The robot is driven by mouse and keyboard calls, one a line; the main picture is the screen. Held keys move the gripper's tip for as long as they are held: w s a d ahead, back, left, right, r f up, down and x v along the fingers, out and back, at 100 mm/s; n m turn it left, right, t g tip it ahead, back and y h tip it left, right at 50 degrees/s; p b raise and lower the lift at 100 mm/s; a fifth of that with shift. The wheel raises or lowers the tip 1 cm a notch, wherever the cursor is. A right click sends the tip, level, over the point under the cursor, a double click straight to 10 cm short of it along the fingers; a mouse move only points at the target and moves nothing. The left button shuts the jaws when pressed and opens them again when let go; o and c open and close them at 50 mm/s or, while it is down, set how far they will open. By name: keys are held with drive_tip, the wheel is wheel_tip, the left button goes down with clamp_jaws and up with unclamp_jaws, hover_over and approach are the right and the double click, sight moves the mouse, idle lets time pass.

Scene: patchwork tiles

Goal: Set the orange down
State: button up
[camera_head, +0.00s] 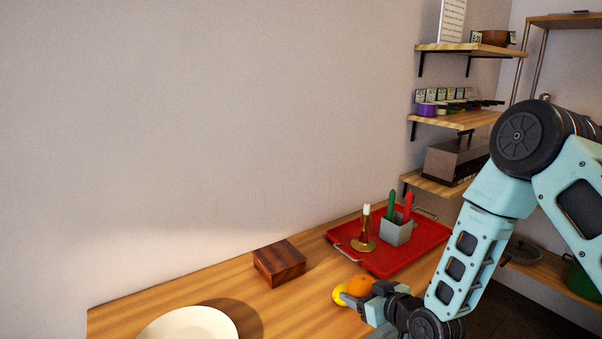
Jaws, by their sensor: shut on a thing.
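The orange (360,285) is at my gripper (349,297), low in the centre-right of the head view, over the front part of the wooden table (225,280). My gripper is shut on the orange, and its fingers hide part of the fruit. A yellow fruit-like thing (340,294) shows just left of the fingers, partly hidden. I cannot tell whether the orange touches the table.
A red tray (393,262) holds a candlestick (364,235) and a grey cup (397,231) with green and red items. A dark wooden box (279,264) and a pale plate (190,325) stand left. Bare table lies between box and gripper. Wall shelves (455,118) are at right.

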sight(301, 327)
drive_tip(key=s+d+f+m+t+h, duration=0.1)
drive_tip(key=s+d+f+m+h, duration=0.15)
drive_tip(key=d, duration=0.65)
drive_tip(key=s+d+f+m+t+h, duration=0.1)
drive_tip(key=d+m+h, duration=0.3)
drive_tip(key=d, duration=0.5)
drive_tip(key=w+a+r+n+y, duration=0.1)
drive_tip(key=a+n+y, duration=0.1)
drive_tip(key=a, duration=0.4)
drive_tip(key=w+a+r+n+g+y, duration=0.1)
drive_tip(key=a+n+y, duration=0.1)
drive_tip(key=a, duration=0.4)
drive_tip(key=w+a+r+n+y, duration=0.1)
drive_tip(key=a+n+y, duration=0.1)
drive_tip(key=a, duration=0.3)
drive_tip(key=shift+w+a+r+g+y, duration=0.25)
drive_tip(key=shift+w+a+r+g, duration=0.05)
drive_tip(key=shift+a+r+g, duration=0.1)
drive_tip(key=s+a+r+n+g+y, duration=0.1)
drive_tip(key=a+r+n+g+y, duration=0.1)
drive_tip(key=a, duration=0.5)
drive_tip(key=s+a+r+n+g+y, duration=0.1)
drive_tip(key=a+r+n+g+y, duration=0.1)
drive_tip(key=a, duration=0.5)
drive_tip(key=shift+s+a+n+y, duration=0.25)
drive_tip(key=shift+a+n+y, duration=0.1)
drive_tip(key=shift+n, duration=0.4)
drive_tip(key=shift+f, duration=0.1)
